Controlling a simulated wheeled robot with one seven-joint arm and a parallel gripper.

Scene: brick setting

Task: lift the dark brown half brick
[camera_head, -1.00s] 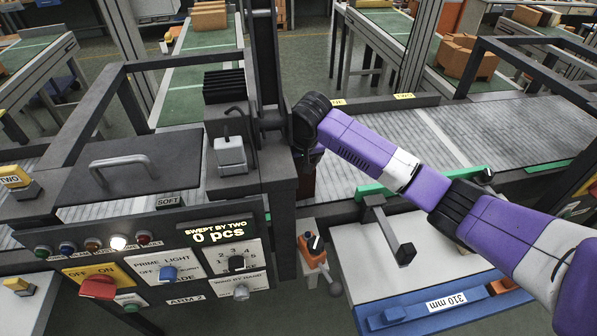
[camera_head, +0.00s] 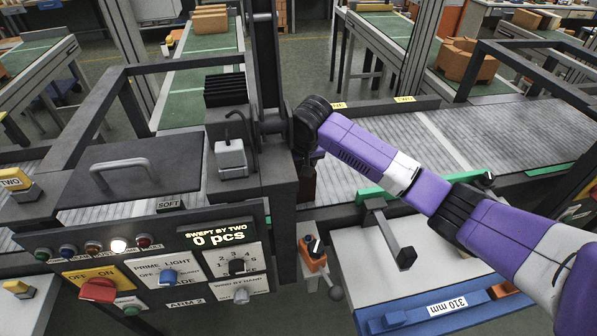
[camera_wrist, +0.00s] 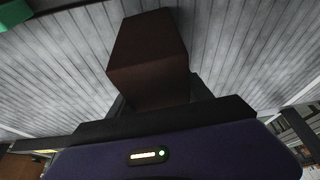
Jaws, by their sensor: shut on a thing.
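The dark brown half brick (camera_wrist: 150,45) stands out in the middle of the wrist view, beyond the dark body of my gripper (camera_wrist: 158,98). My gripper is shut on it, with a dark finger at each side of its near end. In the head view the brick (camera_head: 307,183) shows as a small dark reddish-brown patch below my wrist, beside the dark machine housing. My fingers are mostly hidden there. The slatted grey conveyor (camera_head: 330,178) lies behind the brick in both views. I cannot tell whether the brick touches it.
A dark machine housing and post (camera_head: 268,185) stand close to the left of my gripper. A control panel (camera_head: 170,265) is at front left. A white-topped bench with a blue front (camera_head: 440,310) is below my arm. The conveyor (camera_head: 500,135) is clear to the right.

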